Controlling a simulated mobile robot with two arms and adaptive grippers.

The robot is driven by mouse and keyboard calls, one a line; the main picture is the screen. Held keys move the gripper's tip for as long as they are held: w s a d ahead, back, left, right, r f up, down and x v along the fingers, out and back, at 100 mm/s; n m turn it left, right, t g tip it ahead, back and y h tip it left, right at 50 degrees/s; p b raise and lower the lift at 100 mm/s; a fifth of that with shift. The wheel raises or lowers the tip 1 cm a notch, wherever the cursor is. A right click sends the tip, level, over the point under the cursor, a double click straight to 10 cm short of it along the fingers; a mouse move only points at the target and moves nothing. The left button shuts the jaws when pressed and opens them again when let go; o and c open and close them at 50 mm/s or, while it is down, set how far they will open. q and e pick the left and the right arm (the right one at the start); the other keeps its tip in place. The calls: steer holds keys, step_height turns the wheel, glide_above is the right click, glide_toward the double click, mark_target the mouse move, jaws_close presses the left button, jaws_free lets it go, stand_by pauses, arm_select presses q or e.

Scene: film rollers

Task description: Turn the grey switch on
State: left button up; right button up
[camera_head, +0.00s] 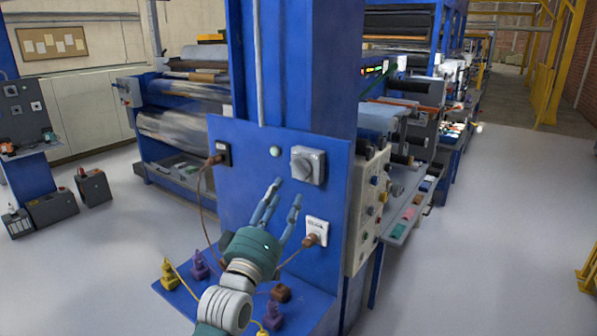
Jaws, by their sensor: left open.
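The grey switch (306,165) is a square grey box with a round knob, mounted on the upper right of the blue panel (236,140). A small pale green round button or lamp (275,151) sits just left of it. My left gripper (286,190) is open and empty in front of the panel, its two fingers pointing up. Its fingertips are just below and left of the grey switch and look apart from it. The knob's exact setting is too small to tell. My right gripper is not in view.
A white socket (316,231) with a brown plug is below the switch, close to my right finger. A black socket (222,153) with a brown cable is at left. Yellow (169,274) and purple (199,265) plugs stand on the blue shelf below. Open floor lies at right.

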mark_target(296, 169)
arm_select(q)
steer(key=p+x, duration=0.2)
steer(key=x, duration=0.7)
steer(key=shift+w+p, duration=0.1)
steer(key=shift+p, duration=0.3)
steer(key=shift+w+d, duration=0.1)
steer(key=shift+w, duration=0.6)
jaws_close()
